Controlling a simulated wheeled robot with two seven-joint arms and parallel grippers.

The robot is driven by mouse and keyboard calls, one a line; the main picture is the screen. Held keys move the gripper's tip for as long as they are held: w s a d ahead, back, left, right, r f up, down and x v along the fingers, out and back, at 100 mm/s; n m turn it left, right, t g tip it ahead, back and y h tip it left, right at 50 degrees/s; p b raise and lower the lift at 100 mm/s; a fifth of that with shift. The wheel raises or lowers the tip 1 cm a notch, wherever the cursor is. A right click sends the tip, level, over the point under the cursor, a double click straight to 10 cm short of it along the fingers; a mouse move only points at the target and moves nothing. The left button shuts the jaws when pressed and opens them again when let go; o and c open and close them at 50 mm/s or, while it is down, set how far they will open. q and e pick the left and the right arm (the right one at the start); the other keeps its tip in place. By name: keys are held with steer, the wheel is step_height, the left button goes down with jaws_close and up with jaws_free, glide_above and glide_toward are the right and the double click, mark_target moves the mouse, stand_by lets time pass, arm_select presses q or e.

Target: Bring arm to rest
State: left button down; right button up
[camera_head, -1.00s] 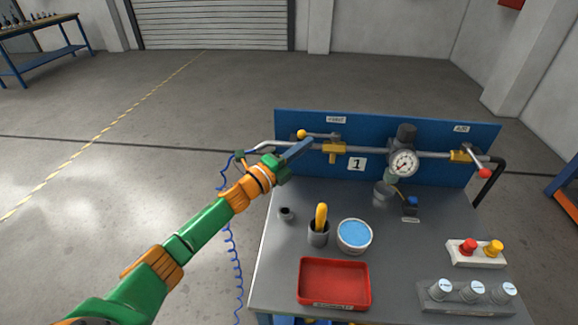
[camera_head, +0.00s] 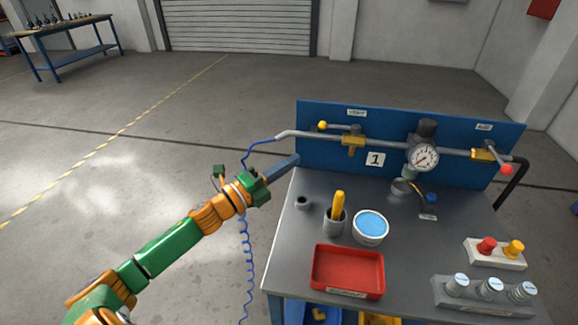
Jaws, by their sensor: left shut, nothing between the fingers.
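My left arm comes in from the lower left. My left gripper (camera_head: 283,168) is shut and empty, its blue-grey fingers pointing right at the left edge of the workbench. It is apart from the yellow-knobbed lever (camera_head: 324,126) of the left valve (camera_head: 352,141), which lies along the pipe. The right valve (camera_head: 483,154) has a red-knobbed lever (camera_head: 506,168) angled down to the right. My right gripper is not in view.
The grey bench top (camera_head: 326,186) holds a dark cup (camera_head: 335,222) with a yellow-handled tool, a blue-filled bowl (camera_head: 370,225), a red tray (camera_head: 347,271), a button box (camera_head: 496,254) and several capped bottles (camera_head: 457,284). Open floor lies left. A blue hose (camera_head: 248,262) hangs beside the bench.

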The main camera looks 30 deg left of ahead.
arm_select(q)
steer(key=s+a+f+n+g+y, duration=0.1)
steer(key=a+f+n+y, duration=0.25)
steer(key=f, duration=0.45)
steer(key=s+a+f+n+g+y, duration=0.1)
steer(key=a+f+n+g+y, duration=0.1)
steer(key=f+n, duration=0.45)
steer(key=s+f+n+g+y, duration=0.15)
steer(key=s+f, duration=0.25)
steer(key=f, duration=0.5)
steer(key=s+f+n+g+y, duration=0.1)
steer(key=s+f+n+g, duration=0.2)
steer(key=f, duration=0.6)
steer(key=s+d+f+n+g, duration=0.2)
steer(key=s+d+f+g, duration=0.1)
steer(key=s, duration=0.7)
steer(key=s+d+f+n+g, duration=0.2)
steer(key=s+d+f, duration=0.4)
steer(key=s, duration=0.5)
steer(key=s+d+f+n+g+h, duration=0.1)
steer(key=s+d+f+g, duration=0.3)
steer(key=s+f, duration=0.4)
steer(key=shift+s+d+n+g, duration=0.2)
steer(key=shift+s+n+g, duration=0.25)
steer(key=shift+s+n, duration=0.6)
